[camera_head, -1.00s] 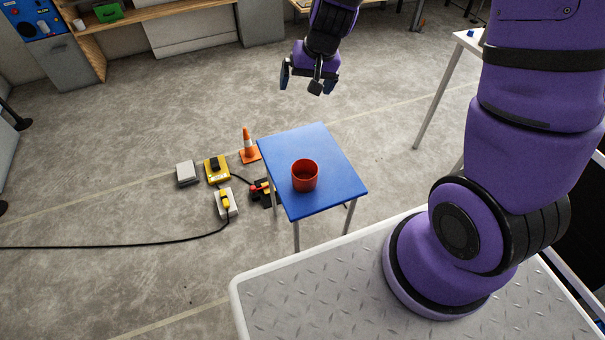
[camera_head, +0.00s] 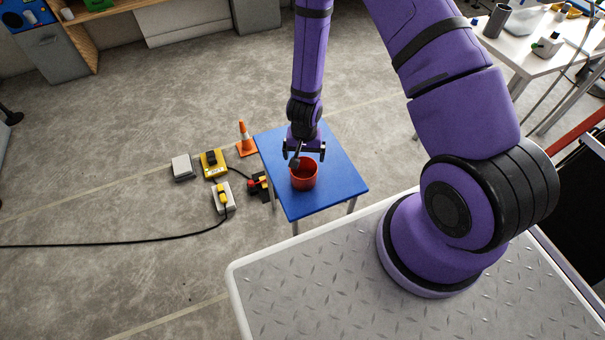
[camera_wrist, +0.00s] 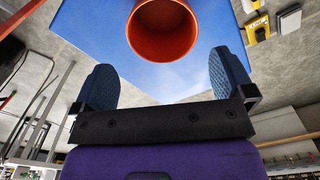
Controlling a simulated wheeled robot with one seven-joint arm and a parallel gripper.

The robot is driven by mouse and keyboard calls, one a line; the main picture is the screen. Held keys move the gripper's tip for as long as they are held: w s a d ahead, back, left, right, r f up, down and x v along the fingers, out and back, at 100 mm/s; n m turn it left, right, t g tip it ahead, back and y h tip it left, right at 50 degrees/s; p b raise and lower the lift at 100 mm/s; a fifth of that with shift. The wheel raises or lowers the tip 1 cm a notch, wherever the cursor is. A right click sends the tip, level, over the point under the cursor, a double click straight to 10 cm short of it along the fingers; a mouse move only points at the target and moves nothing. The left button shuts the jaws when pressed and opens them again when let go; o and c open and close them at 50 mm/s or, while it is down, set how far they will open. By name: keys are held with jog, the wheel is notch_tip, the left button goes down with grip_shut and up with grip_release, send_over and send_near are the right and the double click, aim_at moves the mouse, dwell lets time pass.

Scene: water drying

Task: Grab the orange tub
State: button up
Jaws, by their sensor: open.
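The orange tub (camera_head: 304,178) stands upright on the blue table (camera_head: 333,186), near its left side. In the wrist view the tub (camera_wrist: 162,58) shows its open mouth at the top, cut off by the frame edge. My gripper (camera_head: 304,158) is over the table, just behind and above the tub's far rim in the head view. In the wrist view my gripper (camera_wrist: 163,85) has its two blue pads spread wide apart. Nothing is between the pads, and the tub lies beyond their tips. Whether a finger touches the tub cannot be told.
A black cable (camera_head: 120,243) crosses the floor. The rest of the tabletop is clear.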

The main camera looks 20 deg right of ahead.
notch_tip(320, 180, down, 5)
send_over(303, 172)
jog(key=s+a, duration=0.1)
jog(key=s, duration=0.2)
jog(key=shift+s+a+f, duration=0.1)
jog(key=shift+f, duration=1.35)
jog(key=shift+s+a+f, duration=0.1)
jog(key=shift+f, duration=1.3)
jog(key=c, duration=0.6)
jog(key=shift+r, duration=0.15)
